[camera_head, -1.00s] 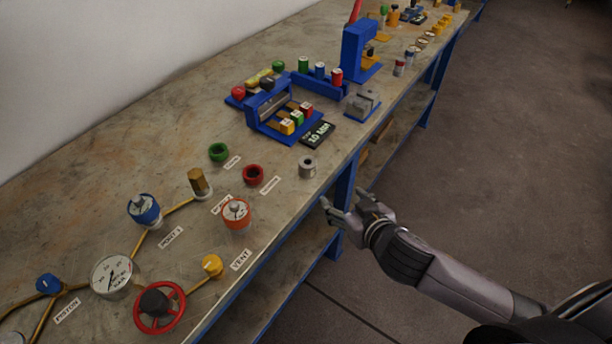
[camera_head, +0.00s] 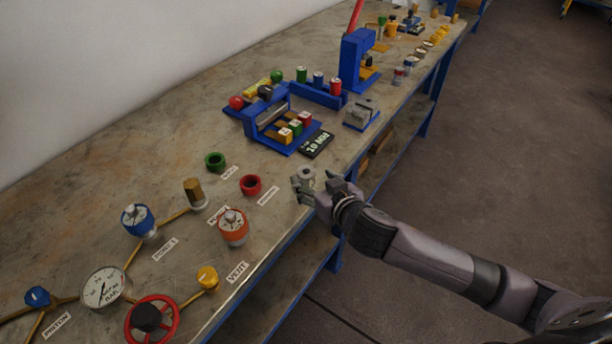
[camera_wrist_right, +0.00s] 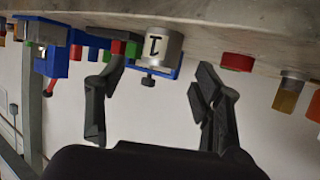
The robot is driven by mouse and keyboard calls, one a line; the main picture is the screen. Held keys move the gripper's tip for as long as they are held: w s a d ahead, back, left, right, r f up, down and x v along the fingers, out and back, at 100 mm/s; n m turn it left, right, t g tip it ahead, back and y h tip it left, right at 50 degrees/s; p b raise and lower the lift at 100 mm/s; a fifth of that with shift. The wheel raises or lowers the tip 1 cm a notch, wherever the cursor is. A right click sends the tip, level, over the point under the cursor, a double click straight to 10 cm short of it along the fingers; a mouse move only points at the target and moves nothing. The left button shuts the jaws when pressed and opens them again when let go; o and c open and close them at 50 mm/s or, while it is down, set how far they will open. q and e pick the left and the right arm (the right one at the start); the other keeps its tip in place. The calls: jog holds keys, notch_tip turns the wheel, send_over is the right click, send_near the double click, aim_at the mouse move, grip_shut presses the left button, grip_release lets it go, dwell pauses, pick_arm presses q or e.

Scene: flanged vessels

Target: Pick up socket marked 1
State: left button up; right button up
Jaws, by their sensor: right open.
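The socket marked 1 is a short grey cylinder (camera_head: 307,174) standing near the front edge of the bench (camera_head: 105,165). In the right wrist view the socket (camera_wrist_right: 166,45) shows its black "1", upside-down bench above it. My right gripper (camera_head: 319,190) is at the bench edge beside the socket, partly overlapping it in the head view. In the wrist view its open fingers (camera_wrist_right: 158,88) lie either side of the socket, which appears just beyond the tips. I see no grip on it. My left gripper is not in view.
An orange-topped vessel (camera_head: 233,228) stands nearer. A black display (camera_head: 316,144) and a blue fixture (camera_head: 270,120) are behind. Open floor lies right of the bench.

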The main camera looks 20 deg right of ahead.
aim_at(304, 170)
jog(key=x, duration=0.5)
jog(key=shift+w, duration=0.25)
jog(key=shift+c, duration=0.3)
jog(key=c, duration=1.4)
jog(key=shift+r, duration=0.1)
jog(key=shift+r, duration=0.1)
